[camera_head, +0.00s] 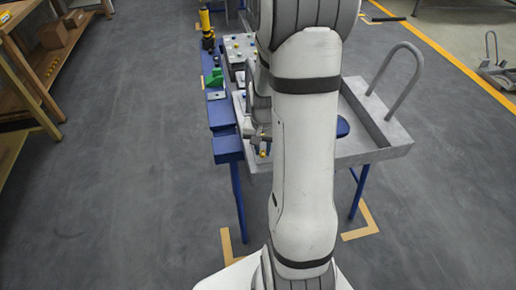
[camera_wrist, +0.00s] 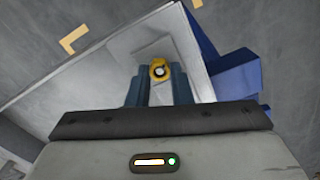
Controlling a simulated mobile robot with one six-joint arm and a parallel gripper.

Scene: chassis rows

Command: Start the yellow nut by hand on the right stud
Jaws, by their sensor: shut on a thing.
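The yellow nut (camera_wrist: 159,70) is between the fingertips of my gripper (camera_wrist: 158,78) in the wrist view. My gripper is shut on it. A pale round stud end (camera_wrist: 159,71) shows in the nut's hole; whether the threads have caught cannot be told. In the head view the nut (camera_head: 263,153) is a small yellow spot at the left front of the workbench, below my gripper (camera_head: 262,147). My arm covers much of the bench there, and I cannot make out the left and right studs.
The grey tray (camera_head: 390,135) with a tall handle lies on the right of the blue bench. A green block (camera_head: 215,77) and a yellow-black tool (camera_head: 207,30) stand on its left side. A wooden shelf (camera_head: 30,85) stands far left. The floor between is clear.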

